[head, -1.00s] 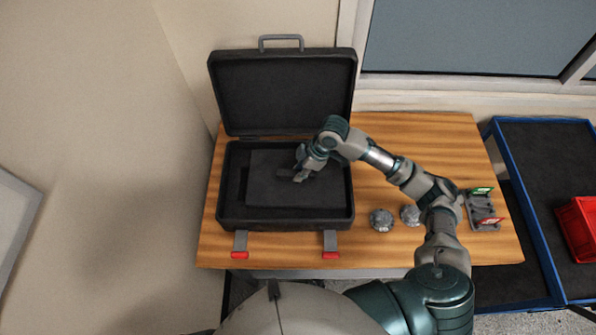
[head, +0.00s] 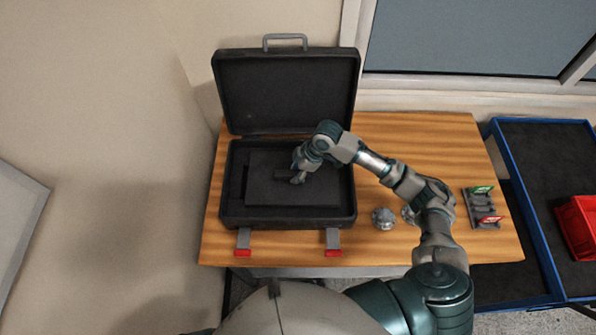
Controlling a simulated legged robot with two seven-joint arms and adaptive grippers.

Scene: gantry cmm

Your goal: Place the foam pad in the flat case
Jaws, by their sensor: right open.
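The flat case (head: 232,212) is black and stands open on the wooden table, its lid (head: 286,90) raised at the back. The foam pad (head: 270,192) is a dark flat slab lying inside the case's base, with a small dark block-like part near its middle. A gap shows at the pad's left side. My right gripper (head: 296,177) is open over the middle of the pad, by that block-like part. I cannot tell whether the fingers touch it. My left gripper is not in view.
Two round grey metal parts (head: 383,219) stand right of the case, one partly behind my right arm. A small grey rack (head: 480,205) with green and red tags is farther right. A blue-framed cart (head: 530,200) with a red bin (head: 577,228) stands beside the table (head: 440,135).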

